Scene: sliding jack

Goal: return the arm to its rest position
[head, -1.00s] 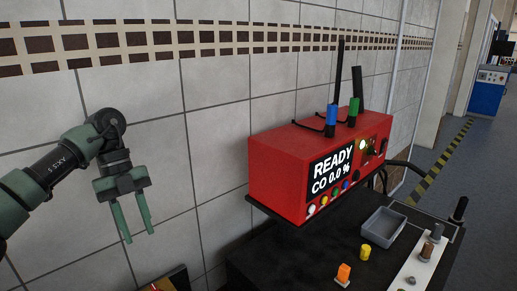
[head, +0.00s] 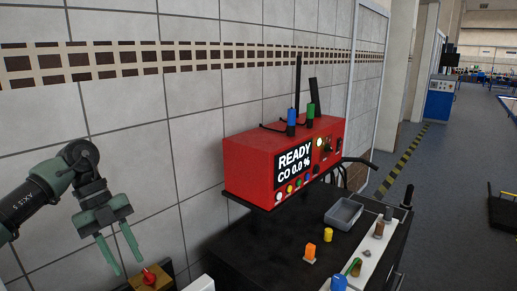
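My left gripper (head: 125,254) hangs at the lower left of the head view, in front of the tiled wall. Its two green fingers point down and stand apart, with nothing between them. It is open and empty. Its fingertips appear close to a red knob on a yellow block (head: 150,279) at the bottom edge; I cannot tell whether they touch. My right gripper is not in view.
A red box (head: 250,170) with a display reading READY, CO 0.0 % stands at a black bench (head: 265,245). On the bench are a grey tray (head: 344,213), an orange block (head: 310,252), a yellow piece (head: 328,234) and a white strip with several fittings.

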